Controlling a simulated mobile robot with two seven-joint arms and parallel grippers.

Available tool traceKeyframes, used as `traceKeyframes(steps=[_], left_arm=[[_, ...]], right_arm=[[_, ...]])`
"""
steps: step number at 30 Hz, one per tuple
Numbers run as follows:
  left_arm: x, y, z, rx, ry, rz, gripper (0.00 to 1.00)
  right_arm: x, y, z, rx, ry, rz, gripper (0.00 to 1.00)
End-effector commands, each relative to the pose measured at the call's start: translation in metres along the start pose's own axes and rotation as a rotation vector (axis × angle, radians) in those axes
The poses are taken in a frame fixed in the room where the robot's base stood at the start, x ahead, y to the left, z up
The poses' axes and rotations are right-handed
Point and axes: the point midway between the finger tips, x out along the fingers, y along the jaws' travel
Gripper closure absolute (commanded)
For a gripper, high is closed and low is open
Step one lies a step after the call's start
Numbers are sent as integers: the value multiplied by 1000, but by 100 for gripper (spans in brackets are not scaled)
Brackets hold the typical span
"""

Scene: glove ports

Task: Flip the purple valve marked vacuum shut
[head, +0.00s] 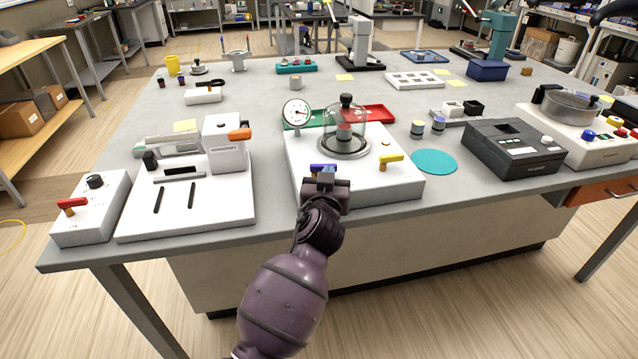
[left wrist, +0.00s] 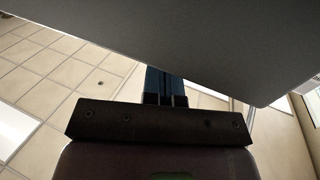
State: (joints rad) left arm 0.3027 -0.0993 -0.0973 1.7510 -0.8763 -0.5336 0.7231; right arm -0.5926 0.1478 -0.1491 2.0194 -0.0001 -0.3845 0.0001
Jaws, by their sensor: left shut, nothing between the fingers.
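The purple valve (head: 322,167) is a small lever at the front left of a white base unit (head: 400,190); its marking is not readable. The lever appears to lie crosswise, left to right, and is partly hidden by my left gripper (head: 326,178). The gripper is shut and empty, right at the valve's front; I cannot tell whether it touches. In the left wrist view its fingers (left wrist: 165,86) are together beside a large plain grey surface (left wrist: 220,40), and no valve shows there. My right gripper is not in view.
On the same unit are a glass bell jar (head: 359,124), a round gauge (head: 296,113) and a yellow valve (head: 390,159). A white machine with an orange knob (head: 239,134) stands to the left, a dark grey box (head: 500,145) to the right. A teal disc (head: 434,162) lies between.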

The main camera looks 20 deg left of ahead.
Motion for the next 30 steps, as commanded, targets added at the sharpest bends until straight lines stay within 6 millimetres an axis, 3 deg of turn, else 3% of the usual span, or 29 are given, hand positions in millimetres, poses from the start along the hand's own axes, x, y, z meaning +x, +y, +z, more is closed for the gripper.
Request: traceKeyframes(steps=[30], left_arm=[[9,6,-2,-1,4,6,100]], right_arm=[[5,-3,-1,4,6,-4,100]])
